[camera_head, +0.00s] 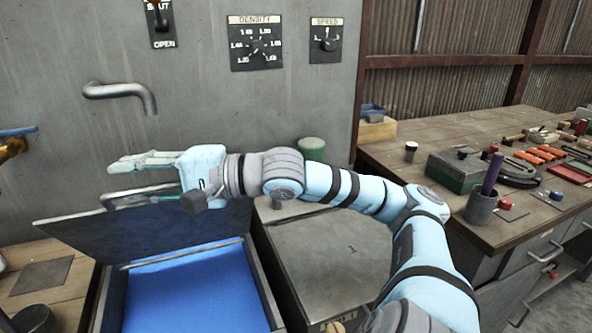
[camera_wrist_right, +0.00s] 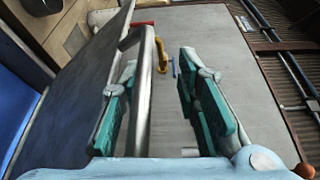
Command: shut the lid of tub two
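A tub with a bright blue inside (camera_head: 200,295) stands open at the lower left of the head view. Its dark grey lid (camera_head: 150,235) is raised and tilted, with a metal bar handle (camera_head: 150,190) along its upper edge. My right gripper (camera_head: 125,180) is at that handle, its fingers pointing left. In the right wrist view its teal fingers are spread apart, and the handle bar (camera_wrist_right: 143,95) runs beside the left finger, seemingly between the two. Contact cannot be told. I cannot read which tub is number two. My left gripper is out of view.
A second tub with a flat grey lid (camera_head: 335,262) down stands just right, under my right arm. A grey wall with a bent pipe (camera_head: 125,92) and dials is behind. A brass valve (camera_head: 12,148) is at far left. A workbench (camera_head: 430,125) with tools fills the right.

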